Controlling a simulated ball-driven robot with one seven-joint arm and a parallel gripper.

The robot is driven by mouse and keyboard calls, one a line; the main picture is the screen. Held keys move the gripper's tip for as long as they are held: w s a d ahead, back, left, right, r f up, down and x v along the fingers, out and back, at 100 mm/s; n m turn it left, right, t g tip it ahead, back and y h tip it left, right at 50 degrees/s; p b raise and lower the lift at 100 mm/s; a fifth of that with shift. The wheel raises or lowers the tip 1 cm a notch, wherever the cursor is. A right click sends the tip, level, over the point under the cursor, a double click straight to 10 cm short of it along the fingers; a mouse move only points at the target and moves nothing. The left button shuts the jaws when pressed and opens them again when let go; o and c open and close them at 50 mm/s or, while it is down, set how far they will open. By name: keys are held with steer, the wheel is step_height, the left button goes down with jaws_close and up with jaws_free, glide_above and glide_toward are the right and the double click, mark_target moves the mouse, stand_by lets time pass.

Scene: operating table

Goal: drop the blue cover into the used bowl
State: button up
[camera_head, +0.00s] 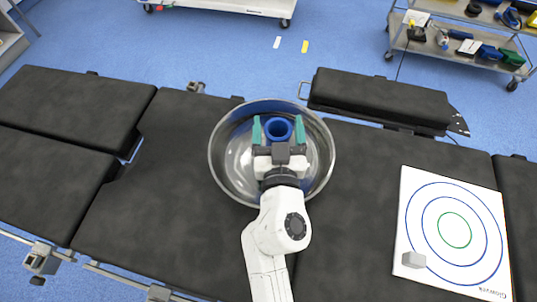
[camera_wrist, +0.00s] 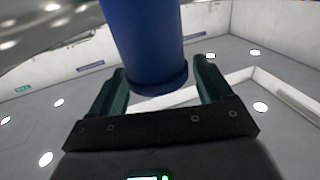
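The blue cover (camera_head: 278,129) is a hollow cylinder, with its round open end showing in the head view. In the wrist view the cover (camera_wrist: 148,45) runs up from between the fingers (camera_wrist: 160,85) to the top edge, slightly tilted. The used bowl (camera_head: 228,165) is a wide shiny metal bowl on the black table. My gripper and the cover are over the bowl's inside. The cover's height above the bowl's bottom cannot be told.
The black padded operating table (camera_head: 150,215) is clear left of the bowl. A white board with rings (camera_head: 415,190) lies at the right, with a small grey block (camera_head: 412,260) on it. A black arm pad (camera_head: 380,97) sticks out behind. A tool cart (camera_head: 470,40) stands at the back right.

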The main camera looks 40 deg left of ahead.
steer(key=shift+o, duration=0.7)
steer(key=shift+r, duration=0.3)
steer(key=s+d+r+p, duration=0.3)
steer(key=s+d+r, duration=0.4)
steer(key=s+r, duration=0.5)
steer(key=shift+d+r, duration=0.2)
